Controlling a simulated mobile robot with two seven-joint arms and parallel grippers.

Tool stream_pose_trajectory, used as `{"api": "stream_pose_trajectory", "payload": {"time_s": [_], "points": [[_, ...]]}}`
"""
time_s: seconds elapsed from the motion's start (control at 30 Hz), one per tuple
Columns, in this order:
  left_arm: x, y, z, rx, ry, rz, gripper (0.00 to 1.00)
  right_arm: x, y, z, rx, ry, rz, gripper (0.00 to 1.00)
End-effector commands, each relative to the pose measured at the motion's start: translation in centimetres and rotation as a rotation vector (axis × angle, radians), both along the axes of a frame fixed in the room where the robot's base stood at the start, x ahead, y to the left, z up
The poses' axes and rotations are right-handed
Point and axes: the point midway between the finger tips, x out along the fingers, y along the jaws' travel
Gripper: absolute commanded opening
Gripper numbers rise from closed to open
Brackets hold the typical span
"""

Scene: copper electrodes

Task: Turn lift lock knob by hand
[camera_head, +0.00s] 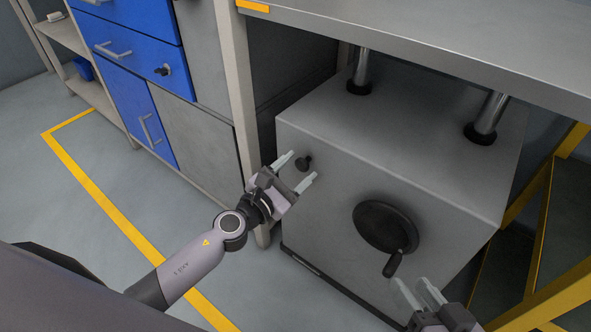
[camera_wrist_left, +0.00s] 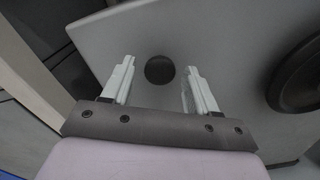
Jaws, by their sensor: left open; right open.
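The lift lock knob (camera_head: 304,163) is a small black knob on the upper left of the grey lift box's (camera_head: 325,212) front face. My left gripper (camera_head: 304,167) is open and empty in front of the knob. In the left wrist view the knob (camera_wrist_left: 159,70) shows as a dark round disc between and beyond the two open fingers (camera_wrist_left: 156,84), apart from both. My right gripper (camera_head: 417,290) is open and empty at the lower right, below the handwheel.
A black handwheel (camera_head: 378,222) with a crank handle sits right of the knob. Two metal columns (camera_head: 490,112) rise from the box to the grey tabletop (camera_head: 440,35). A table leg (camera_head: 238,85) stands left. Blue drawers (camera_head: 125,15) and a yellow frame (camera_head: 540,225) flank the box.

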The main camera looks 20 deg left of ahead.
Motion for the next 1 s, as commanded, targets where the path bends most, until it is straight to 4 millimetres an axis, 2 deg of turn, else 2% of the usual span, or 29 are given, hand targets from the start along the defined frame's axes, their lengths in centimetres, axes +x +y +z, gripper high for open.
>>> {"api": "stream_pose_trajectory", "payload": {"time_s": [0.17,0.63,1.0], "points": [[-0.8,0.3,-0.1,0.002,0.000,0.000,0.59,0.0,0.0,0.0,0.000,0.000,0.000,0.43],[-5.1,1.9,-0.1,0.003,0.000,0.000,0.59,0.0,0.0,-0.2,0.000,0.000,0.001,0.43],[-5.6,2.1,0.0,0.002,-0.001,0.001,0.59,0.0,0.0,-0.2,0.000,0.000,0.001,0.43]]}}
